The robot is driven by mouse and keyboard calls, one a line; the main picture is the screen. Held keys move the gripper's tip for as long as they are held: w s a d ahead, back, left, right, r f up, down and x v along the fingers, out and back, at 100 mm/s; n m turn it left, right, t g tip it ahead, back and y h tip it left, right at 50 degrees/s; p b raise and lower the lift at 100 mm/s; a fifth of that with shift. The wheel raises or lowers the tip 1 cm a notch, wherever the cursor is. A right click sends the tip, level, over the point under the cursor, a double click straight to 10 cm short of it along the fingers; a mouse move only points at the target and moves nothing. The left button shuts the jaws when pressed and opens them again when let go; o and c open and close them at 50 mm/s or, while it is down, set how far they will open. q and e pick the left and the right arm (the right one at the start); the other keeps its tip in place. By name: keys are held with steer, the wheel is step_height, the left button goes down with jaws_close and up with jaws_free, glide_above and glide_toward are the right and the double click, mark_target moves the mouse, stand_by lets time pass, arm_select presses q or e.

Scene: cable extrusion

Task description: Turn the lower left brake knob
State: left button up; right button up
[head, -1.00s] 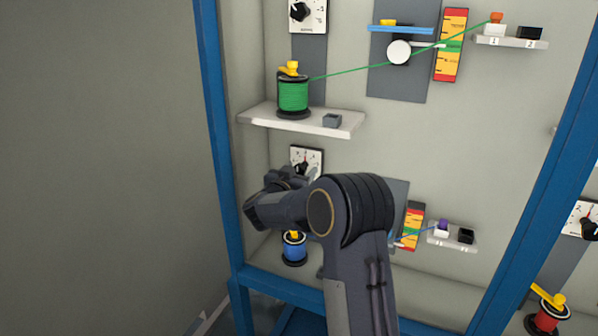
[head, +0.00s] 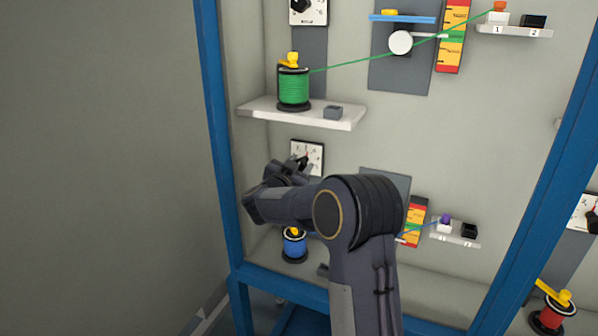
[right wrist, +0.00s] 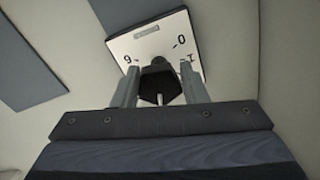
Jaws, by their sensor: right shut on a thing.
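The lower left brake knob is a black knob (right wrist: 158,84) on a white square dial plate with numbers, seen close in the right wrist view. The dial plate (head: 317,159) also shows in the head view, below the shelf with the green spool. My right gripper (right wrist: 160,90) is shut on the knob, one finger on each side of it. In the head view my right gripper (head: 298,168) covers the lower left of the dial. A white mark shows on the near face of the knob. My left gripper is in neither view.
Above stands a green spool (head: 293,89) on a white shelf (head: 262,110), with a green cable running right. A blue spool (head: 294,247) sits below my right wrist. A blue frame post (head: 218,130) stands close on the left.

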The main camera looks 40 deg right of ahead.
steer(key=shift+f+m+b, duration=0.15)
steer(key=shift+m+b, duration=1.4)
steer(key=shift+m, duration=0.65)
steer(key=o, duration=0.9)
steer(key=shift+s, duration=0.1)
steer(key=shift+a, duration=0.1)
steer(key=b+v, duration=0.1)
steer(key=v, duration=0.6)
steer(key=shift+s+a, duration=0.15)
steer(key=shift+a, duration=0.1)
